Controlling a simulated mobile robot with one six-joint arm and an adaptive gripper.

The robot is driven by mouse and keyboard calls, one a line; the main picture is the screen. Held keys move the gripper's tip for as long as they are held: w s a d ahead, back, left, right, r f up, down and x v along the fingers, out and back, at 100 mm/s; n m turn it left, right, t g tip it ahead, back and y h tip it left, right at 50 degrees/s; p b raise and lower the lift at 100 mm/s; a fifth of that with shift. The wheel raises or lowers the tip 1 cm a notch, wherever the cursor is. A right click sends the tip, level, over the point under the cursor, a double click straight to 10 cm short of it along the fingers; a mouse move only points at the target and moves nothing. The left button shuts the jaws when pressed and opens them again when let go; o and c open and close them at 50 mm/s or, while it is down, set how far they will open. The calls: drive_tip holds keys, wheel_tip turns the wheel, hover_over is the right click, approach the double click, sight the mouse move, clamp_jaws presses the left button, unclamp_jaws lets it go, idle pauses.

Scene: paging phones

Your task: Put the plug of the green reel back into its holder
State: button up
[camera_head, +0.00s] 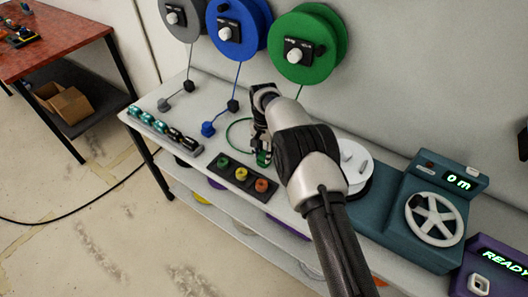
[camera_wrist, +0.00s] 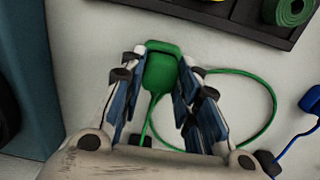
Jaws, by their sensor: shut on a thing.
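The green plug (camera_wrist: 161,72) is between the fingers of my gripper (camera_wrist: 161,80), which is shut on it in the wrist view. In the head view the gripper (camera_head: 262,148) is low over the table, with the green plug (camera_head: 264,158) showing below it. I cannot tell whether the plug touches the table. The green cable (camera_wrist: 262,88) loops beside the plug. The green reel (camera_head: 335,42) hangs on the back wall, above and right of the gripper, with a black plate (camera_head: 288,50) and white knob on its front. I cannot make out which part is its holder.
A black tray (camera_head: 224,172) of small spools is in front. A white disc and a teal machine (camera_head: 395,215) stand right.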

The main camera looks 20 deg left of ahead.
drive_tip(key=o, duration=1)
drive_tip(key=o, duration=0.4)
wheel_tip(320, 180, up, 9)
drive_tip(key=p, duration=0.4)
idle(0.5)
idle(0.4)
